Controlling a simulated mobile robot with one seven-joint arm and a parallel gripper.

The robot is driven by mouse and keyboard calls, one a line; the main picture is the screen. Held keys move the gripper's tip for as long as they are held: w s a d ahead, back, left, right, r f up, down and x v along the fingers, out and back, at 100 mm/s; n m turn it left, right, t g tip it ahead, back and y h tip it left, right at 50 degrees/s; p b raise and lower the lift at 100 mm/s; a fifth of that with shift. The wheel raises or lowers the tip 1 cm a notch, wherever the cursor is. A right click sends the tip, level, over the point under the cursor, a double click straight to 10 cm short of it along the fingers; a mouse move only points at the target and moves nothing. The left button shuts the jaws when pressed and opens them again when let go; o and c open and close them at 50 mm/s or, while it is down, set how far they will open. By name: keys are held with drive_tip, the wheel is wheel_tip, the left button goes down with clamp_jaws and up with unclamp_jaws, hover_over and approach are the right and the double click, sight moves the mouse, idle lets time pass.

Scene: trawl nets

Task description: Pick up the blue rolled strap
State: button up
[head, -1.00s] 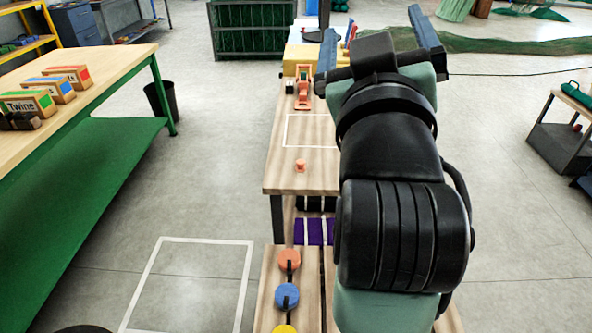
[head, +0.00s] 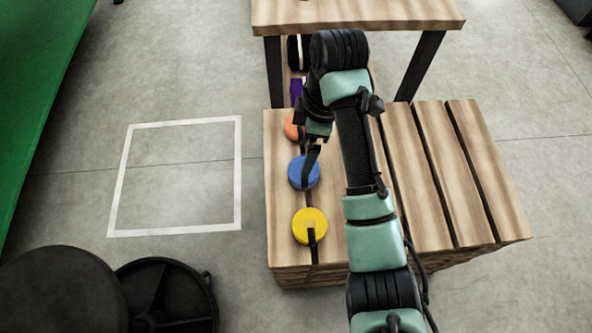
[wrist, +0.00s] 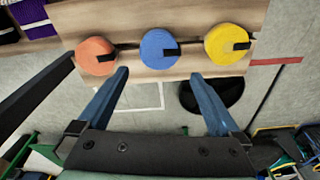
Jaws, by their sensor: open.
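The blue rolled strap (head: 300,174) lies on the wooden slatted pallet (head: 430,180), between an orange rolled strap (head: 290,127) and a yellow rolled strap (head: 310,226). It has a dark end tab. In the wrist view the blue strap (wrist: 159,46) is just beyond the fingertips, centred between the two blue fingers. My gripper (wrist: 159,74) is open and empty, and apart from the strap. In the head view my wrist hangs over the orange strap and partly hides it; the fingertips are not clear there.
A wooden table (head: 360,12) stands behind the pallet, with purple and black items beneath. A white square (head: 180,175) is marked on the clear floor at left. A green bench (head: 35,90) is at far left. The neighbouring straps sit close to the blue one.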

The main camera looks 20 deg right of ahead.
sight(302, 183)
drive_tip(key=f, duration=0.3)
drive_tip(key=f+b, duration=0.1)
drive_tip(key=f, duration=0.1)
drive_tip(key=shift+w+a+f, duration=0.1)
drive_tip(key=shift+a+f, duration=0.15)
wheel_tip(302, 183, down, 5)
drive_tip(key=shift+w+f+b, duration=0.1)
drive_tip(key=shift+w+b, duration=0.05)
drive_tip(key=shift+b, duration=1)
drive_tip(key=c, duration=1.2)
